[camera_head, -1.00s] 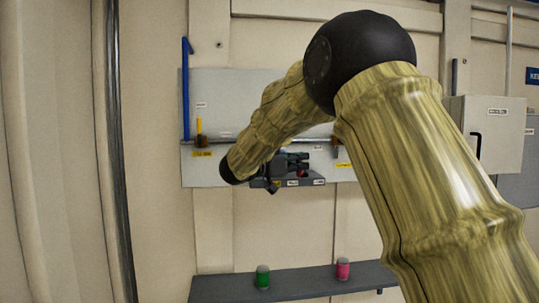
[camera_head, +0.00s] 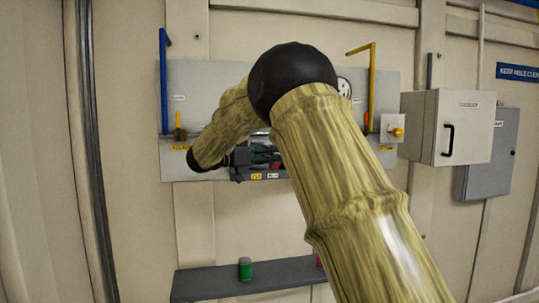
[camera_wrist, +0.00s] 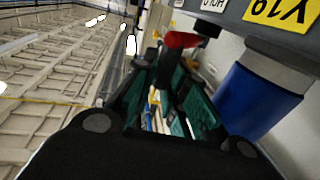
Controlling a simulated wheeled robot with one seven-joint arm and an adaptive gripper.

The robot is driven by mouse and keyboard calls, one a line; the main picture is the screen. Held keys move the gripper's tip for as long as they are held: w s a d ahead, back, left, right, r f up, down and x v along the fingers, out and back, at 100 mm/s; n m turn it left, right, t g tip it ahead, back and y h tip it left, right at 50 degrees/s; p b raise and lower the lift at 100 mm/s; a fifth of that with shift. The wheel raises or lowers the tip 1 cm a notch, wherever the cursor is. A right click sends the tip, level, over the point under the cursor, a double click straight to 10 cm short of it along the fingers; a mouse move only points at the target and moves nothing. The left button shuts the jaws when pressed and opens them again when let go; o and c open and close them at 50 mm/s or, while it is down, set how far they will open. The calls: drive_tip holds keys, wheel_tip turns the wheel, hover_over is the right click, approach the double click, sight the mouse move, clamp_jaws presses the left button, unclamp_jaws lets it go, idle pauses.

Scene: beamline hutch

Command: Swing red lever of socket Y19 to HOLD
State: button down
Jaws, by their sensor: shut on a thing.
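The red lever (camera_wrist: 180,40) shows at the fingertips of my gripper (camera_wrist: 168,62) in the wrist view, under the dark socket block (camera_wrist: 242,28). The gripper's dark jaws with green inner pads are shut on it; their exact contact is partly hidden. The block carries a yellow Y19 label (camera_wrist: 283,12) and a white label (camera_wrist: 213,4) that seems to read HOLD, upside down. In the head view my gripper (camera_head: 258,155) is at the socket shelf on the grey panel (camera_head: 225,85). A yellow label (camera_head: 257,177) shows on the shelf front; my arm covers its right side.
A blue cylinder (camera_wrist: 252,98) hangs below the block, close to the right jaw. A blue pipe (camera_head: 163,85) and a yellow pipe (camera_head: 372,85) flank the panel. A lower shelf (camera_head: 210,283) holds a green can (camera_head: 245,268). A white cabinet (camera_head: 460,130) is at right.

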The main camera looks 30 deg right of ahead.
drive_tip(key=c, duration=1.4)
unclamp_jaws()
drive_tip(key=a, duration=0.4)
drive_tip(key=w+a, duration=0.1)
drive_tip(key=a, duration=0.3)
drive_tip(key=w+a, duration=0.1)
drive_tip(key=a, duration=0.3)
drive_tip(key=shift+f, duration=0.15)
